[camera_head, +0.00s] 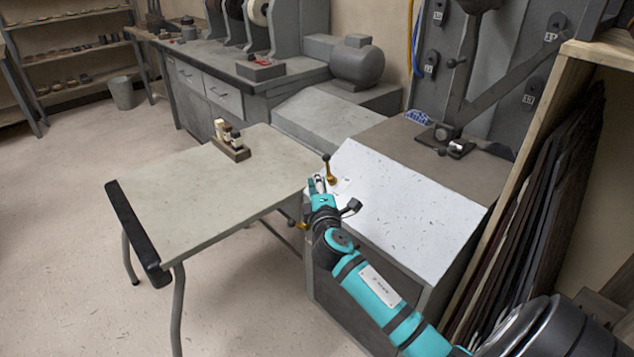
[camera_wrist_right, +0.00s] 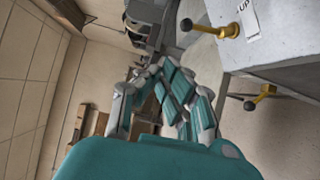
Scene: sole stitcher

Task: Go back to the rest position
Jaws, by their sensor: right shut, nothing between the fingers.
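My right gripper (camera_head: 318,184) is shut and empty in the head view. It is at the left edge of the speckled white machine top (camera_head: 400,210), close to a brass lever with a dark knob (camera_head: 329,172). In the right wrist view the gripper (camera_wrist_right: 170,70) has its teal fingers drawn together with nothing between them. The brass lever (camera_wrist_right: 212,28) shows there at the upper right, apart from the fingers, beside an "UP" label. A second brass lever (camera_wrist_right: 262,97) is lower on the machine's side. My left gripper is in neither view.
A grey table (camera_head: 215,195) with a black front edge stands left of the machine, holding a small wooden block with pale pieces (camera_head: 230,140). A wooden rack of dark sheets (camera_head: 530,210) stands at the right. A workbench (camera_head: 235,80) is behind. Open floor lies at the left.

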